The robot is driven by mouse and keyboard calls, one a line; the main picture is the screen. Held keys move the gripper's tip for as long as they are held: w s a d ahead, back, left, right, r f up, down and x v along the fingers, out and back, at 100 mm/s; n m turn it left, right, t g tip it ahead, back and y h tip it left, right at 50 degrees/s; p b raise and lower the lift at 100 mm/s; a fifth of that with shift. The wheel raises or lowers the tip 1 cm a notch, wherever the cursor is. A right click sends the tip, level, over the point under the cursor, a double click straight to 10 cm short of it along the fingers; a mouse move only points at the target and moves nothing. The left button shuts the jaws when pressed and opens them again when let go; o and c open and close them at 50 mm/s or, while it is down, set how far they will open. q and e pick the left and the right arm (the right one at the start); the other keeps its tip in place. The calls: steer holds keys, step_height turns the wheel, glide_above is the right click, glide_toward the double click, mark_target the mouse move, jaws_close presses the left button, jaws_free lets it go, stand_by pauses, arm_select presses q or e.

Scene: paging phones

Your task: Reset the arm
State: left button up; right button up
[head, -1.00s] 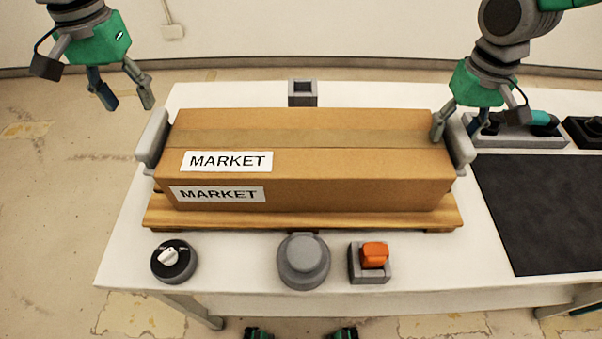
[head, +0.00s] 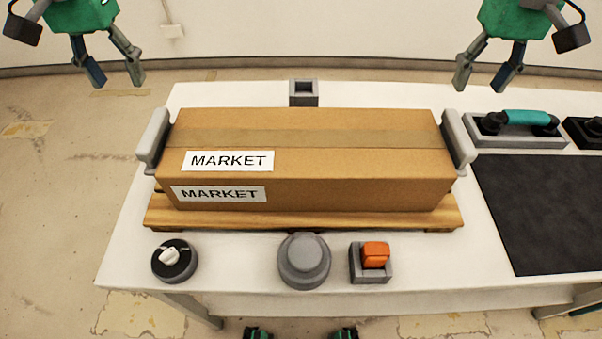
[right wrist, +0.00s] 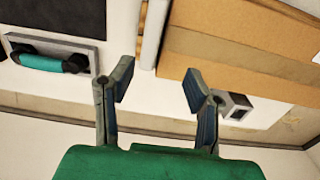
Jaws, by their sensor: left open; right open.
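My left gripper (head: 117,80) is open and empty, raised at the upper left of the head view, beyond the table's left edge. My right gripper (head: 484,86) is open and empty, raised above the far right side of the table. Its two fingers also show apart in the right wrist view (right wrist: 157,92), with nothing between them. A long brown cardboard box (head: 330,175) with two MARKET labels sits on a wooden pallet (head: 300,219), between two grey side pieces. Both grippers are apart from the box.
The white table (head: 130,230) holds a black dial with a white knob (head: 172,258), a grey round button (head: 304,260) and an orange switch (head: 374,256) in front. A grey square socket (head: 303,92) stands behind the box. A teal-handled tool (head: 528,118) and a black mat (head: 545,210) lie right.

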arm_select(q)
steer(key=shift+d+r, duration=0.1)
steer(key=shift+d, duration=0.5)
arm_select(e)
steer(key=shift+d+r, duration=0.4)
steer(key=shift+d, duration=0.15)
arm_select(q)
steer(key=shift+a, duration=0.1)
arm_select(e)
steer(key=shift+a, duration=0.1)
